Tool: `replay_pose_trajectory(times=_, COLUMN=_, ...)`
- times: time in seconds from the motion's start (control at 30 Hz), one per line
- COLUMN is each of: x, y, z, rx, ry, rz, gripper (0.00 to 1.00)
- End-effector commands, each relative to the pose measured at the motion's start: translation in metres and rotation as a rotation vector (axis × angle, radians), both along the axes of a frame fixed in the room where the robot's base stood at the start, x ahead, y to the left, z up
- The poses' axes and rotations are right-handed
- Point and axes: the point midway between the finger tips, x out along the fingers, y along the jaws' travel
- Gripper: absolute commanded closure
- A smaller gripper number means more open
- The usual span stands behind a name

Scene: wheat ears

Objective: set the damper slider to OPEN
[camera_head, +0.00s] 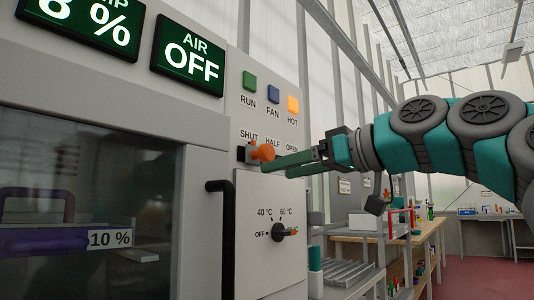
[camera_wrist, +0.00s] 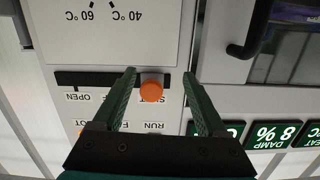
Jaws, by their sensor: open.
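The damper slider's orange knob (camera_head: 262,152) sits at the SHUT end of its slot, under the SHUT label (camera_head: 249,134). In the wrist view, which is upside down, the orange knob (camera_wrist: 151,88) lies between the fingers of my gripper (camera_wrist: 159,72), nearer the left one. I cannot tell if a finger touches it. The black slot (camera_wrist: 82,78) runs to the OPEN label (camera_wrist: 77,96) on the left there. In the head view my gripper (camera_head: 275,166) is open at the panel, beside the knob; OPEN (camera_head: 292,149) is on the right.
Below the slider is a temperature dial (camera_head: 281,231); above are RUN, FAN and HOT lamps, with HOT (camera_head: 293,104) glowing orange. The AIR display (camera_head: 189,59) reads OFF. A black door handle (camera_head: 221,240) stands out at the lower left. A workbench (camera_head: 430,230) is behind.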

Motion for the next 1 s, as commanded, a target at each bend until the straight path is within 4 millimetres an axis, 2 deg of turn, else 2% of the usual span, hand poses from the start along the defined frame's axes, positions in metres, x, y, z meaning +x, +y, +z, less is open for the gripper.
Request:
replay_pose_trajectory(times=0.1, x=-0.002, y=-0.014, z=0.027, rx=0.040, ry=-0.076, rz=-0.001, gripper=0.25)
replay_pose_trajectory(times=0.33, x=0.000, y=-0.020, z=0.041, rx=0.060, ry=-0.118, rz=-0.002, gripper=0.25)
replay_pose_trajectory(times=0.47, x=0.007, y=-0.011, z=0.040, rx=0.059, ry=-0.116, rz=-0.002, gripper=0.25)
replay_pose_trajectory(times=0.8, x=0.038, y=0.028, z=0.041, rx=0.060, ry=-0.115, rz=-0.003, gripper=0.25)
replay_pose_trajectory(times=1.0, x=0.046, y=0.038, z=0.040, rx=0.060, ry=-0.117, rz=-0.003, gripper=0.25)
